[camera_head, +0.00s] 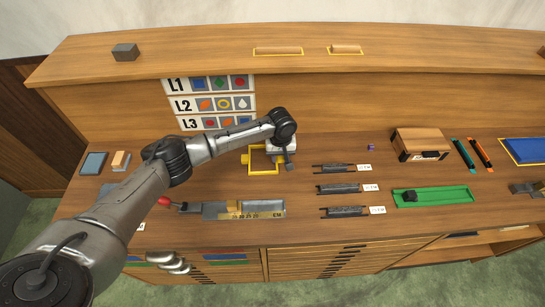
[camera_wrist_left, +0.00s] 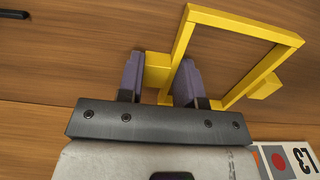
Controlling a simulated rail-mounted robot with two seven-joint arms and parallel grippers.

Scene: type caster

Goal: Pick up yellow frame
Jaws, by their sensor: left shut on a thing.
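The yellow frame (camera_head: 264,173) is a thin rectangular outline with small side tabs, at the middle of the wooden desk below the label cards. My left gripper (camera_head: 284,160) is over its right side, and the wrist partly hides its upper edge. In the left wrist view, the yellow frame (camera_wrist_left: 237,20) stretches to the upper right. A yellow tab on its side lies between the two purple-grey fingers of my left gripper (camera_wrist_left: 158,76), which is shut on it. I cannot tell whether the frame touches the desk. My right gripper is not in view.
A grey tray with a red-knobbed handle (camera_head: 230,210) lies in front of the frame. Several dark racks (camera_head: 338,189) stand to its right, then a green tray (camera_head: 433,197) and a wooden box (camera_head: 422,142). Label cards (camera_head: 209,104) are on the back panel.

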